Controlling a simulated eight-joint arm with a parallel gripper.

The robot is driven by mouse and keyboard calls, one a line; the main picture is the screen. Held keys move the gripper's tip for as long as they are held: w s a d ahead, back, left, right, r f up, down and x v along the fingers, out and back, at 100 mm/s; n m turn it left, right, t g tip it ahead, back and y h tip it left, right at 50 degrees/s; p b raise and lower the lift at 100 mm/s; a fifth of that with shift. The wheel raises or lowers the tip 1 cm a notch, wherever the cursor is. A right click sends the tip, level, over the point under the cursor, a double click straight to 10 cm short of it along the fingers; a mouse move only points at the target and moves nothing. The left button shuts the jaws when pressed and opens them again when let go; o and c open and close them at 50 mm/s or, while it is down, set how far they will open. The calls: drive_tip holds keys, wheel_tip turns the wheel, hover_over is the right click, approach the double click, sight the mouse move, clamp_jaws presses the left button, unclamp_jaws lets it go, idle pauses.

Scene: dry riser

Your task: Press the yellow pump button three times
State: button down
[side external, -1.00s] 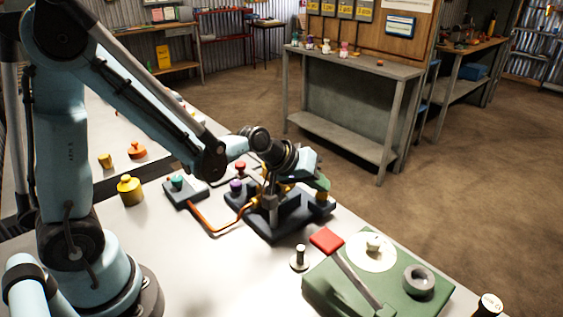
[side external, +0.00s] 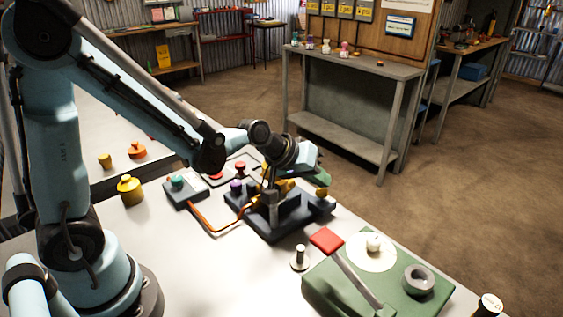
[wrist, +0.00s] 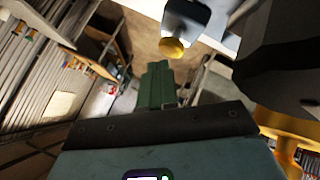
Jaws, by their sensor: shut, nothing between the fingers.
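A yellow button (side external: 322,192) sits on the right end of a dark base (side external: 284,226). A round yellow top also shows in the wrist view (wrist: 172,48), above and right of my fingertips in the picture. My gripper (side external: 322,176) has green fingers, pressed together with nothing between them, and they also show in the wrist view (wrist: 157,72). In the side view the fingertips are just above the yellow button, with a small apparent gap. The wrist and a grey post cover part of the base's middle.
The base also carries a purple knob (side external: 236,186), and a red knob (side external: 240,168) stands behind it. An orange hose (side external: 205,221) runs to a grey box with a teal button (side external: 177,181). A green box (side external: 330,287) with a red-tipped lever (side external: 327,240) stands in front.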

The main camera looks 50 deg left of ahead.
drive_tip(key=shift+r, duration=0.35)
drive_tip(key=shift+r, duration=2.5)
drive_tip(key=shift+s, duration=0.1)
drive_tip(key=m+g+y, duration=0.1)
drive_tip(key=m, duration=0.2)
approach(317, 192)
drive_tip(key=v, duration=0.4)
drive_tip(key=shift+a, duration=0.2)
drive_tip(key=s+a+f+m+y, duration=0.1)
drive_tip(key=s+a+m, duration=0.1)
drive_tip(key=s, duration=0.4)
drive_tip(key=shift+f+g+y, duration=0.15)
drive_tip(key=shift+g+y, duration=0.25)
drive_tip(key=shift+s, duration=0.1)
